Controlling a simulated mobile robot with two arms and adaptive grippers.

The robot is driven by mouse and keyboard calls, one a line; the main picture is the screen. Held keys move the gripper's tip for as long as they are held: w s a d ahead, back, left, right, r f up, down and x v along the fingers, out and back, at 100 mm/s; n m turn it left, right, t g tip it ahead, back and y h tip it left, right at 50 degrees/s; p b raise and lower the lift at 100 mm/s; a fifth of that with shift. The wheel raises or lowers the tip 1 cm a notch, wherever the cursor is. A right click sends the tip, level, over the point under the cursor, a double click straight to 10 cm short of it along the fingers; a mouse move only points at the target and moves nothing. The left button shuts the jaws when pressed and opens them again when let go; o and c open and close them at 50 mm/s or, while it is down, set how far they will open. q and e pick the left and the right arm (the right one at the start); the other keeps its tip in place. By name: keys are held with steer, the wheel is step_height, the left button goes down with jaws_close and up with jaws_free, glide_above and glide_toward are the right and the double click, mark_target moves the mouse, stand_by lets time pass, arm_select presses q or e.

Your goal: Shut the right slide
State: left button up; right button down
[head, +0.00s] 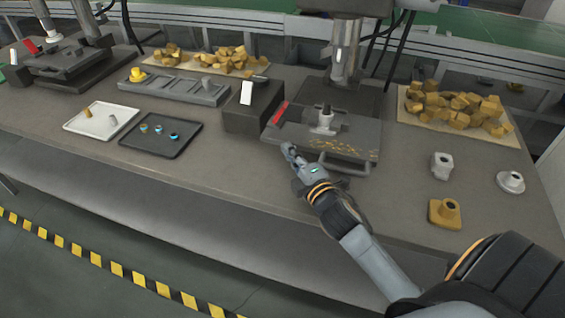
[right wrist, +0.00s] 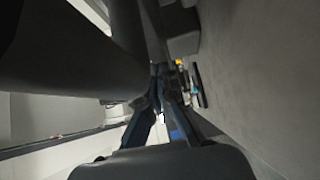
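The right slide (head: 352,135) is a dark grey plate at the right press, sticking out toward the front of the bench. A light metal part (head: 323,121) stands on it, with brass-coloured chips along its front. Its bar handle (head: 347,167) is on the front edge. My right gripper (head: 290,151) is just left of the handle, at the slide's front left corner, apart from the handle as far as I can see. In the right wrist view its fingers (right wrist: 166,72) come together with nothing seen between them. My left gripper is not in view.
A dark block with a white card (head: 246,93) stands left of the slide. Brass parts lie on a board (head: 411,111) at the right. Several loose flanged parts, including a brass one (head: 444,213), stand at right front. A black tray (head: 186,143) lies left; bench between is clear.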

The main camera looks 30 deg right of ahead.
mark_target(300, 130)
steer(key=w+d, duration=0.2)
steer(key=d, duration=0.1)
steer(key=w+d, duration=0.3)
steer(key=shift+w+d+p, duration=0.25)
steer(key=shift+p, duration=0.05)
steer(key=shift+f, duration=0.1)
